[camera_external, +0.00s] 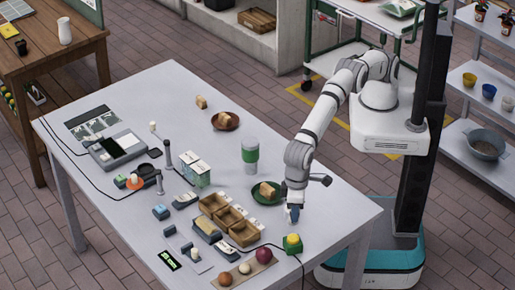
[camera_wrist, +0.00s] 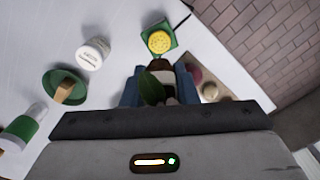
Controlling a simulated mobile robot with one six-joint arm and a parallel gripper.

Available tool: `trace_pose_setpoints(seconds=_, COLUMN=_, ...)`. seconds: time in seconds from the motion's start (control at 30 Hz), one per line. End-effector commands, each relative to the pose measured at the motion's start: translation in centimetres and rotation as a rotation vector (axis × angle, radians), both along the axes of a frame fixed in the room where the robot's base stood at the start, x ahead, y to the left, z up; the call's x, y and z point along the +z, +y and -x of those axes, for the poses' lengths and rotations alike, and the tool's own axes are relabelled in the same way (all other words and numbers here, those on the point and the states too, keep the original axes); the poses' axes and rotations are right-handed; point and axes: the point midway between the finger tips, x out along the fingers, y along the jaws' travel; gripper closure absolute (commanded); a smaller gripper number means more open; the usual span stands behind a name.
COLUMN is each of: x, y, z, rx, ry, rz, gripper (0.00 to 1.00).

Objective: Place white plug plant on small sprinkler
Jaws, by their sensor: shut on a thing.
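My gripper (camera_external: 293,212) is low over the front right part of the grey table. In the wrist view its blue fingers (camera_wrist: 158,85) are shut on a small plant (camera_wrist: 150,90) with dark green leaves and a brown top, taken as the white plug plant. Its lower part is hidden, and it is too small to make out in the external view. A green square block with a yellow round top (camera_external: 292,243) stands just in front of my gripper, apart from it. It also shows ahead of the fingers in the wrist view (camera_wrist: 160,40). I cannot tell for certain whether it is the small sprinkler.
A green plate with bread (camera_external: 267,192) lies left of my gripper, with a green-and-white cup (camera_external: 250,155) behind it. A white lidded jar (camera_wrist: 95,53) shows in the wrist view. Wooden bins (camera_external: 243,233), a red onion (camera_external: 264,255) and an egg (camera_external: 245,267) are to the front left.

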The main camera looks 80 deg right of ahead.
Motion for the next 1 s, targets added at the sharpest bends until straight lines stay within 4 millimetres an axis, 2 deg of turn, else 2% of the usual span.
trace_pose_setpoints(seconds=0.1, x=-2.2, y=-0.1, z=0.0, rx=-0.001, ry=0.002, rz=0.004, gripper=0.95)
trace_pose_setpoints(seconds=0.2, x=-3.6, y=-0.1, z=0.0, rx=-0.001, ry=0.002, rz=0.004, gripper=0.95)
trace_pose_setpoints(seconds=0.37, x=-4.7, y=-0.1, z=-0.1, rx=-0.001, ry=0.001, rz=0.002, gripper=0.95)
trace_pose_setpoints(seconds=0.6, x=-7.8, y=-0.1, z=-0.1, rx=-0.001, ry=0.001, rz=0.002, gripper=0.95)
trace_pose_setpoints(seconds=0.97, x=-8.4, y=-0.1, z=-0.1, rx=-0.001, ry=0.000, rz=0.001, gripper=0.95)
trace_pose_setpoints(seconds=1.0, x=-8.2, y=-0.1, z=-0.1, rx=-0.001, ry=0.000, rz=0.000, gripper=0.70)
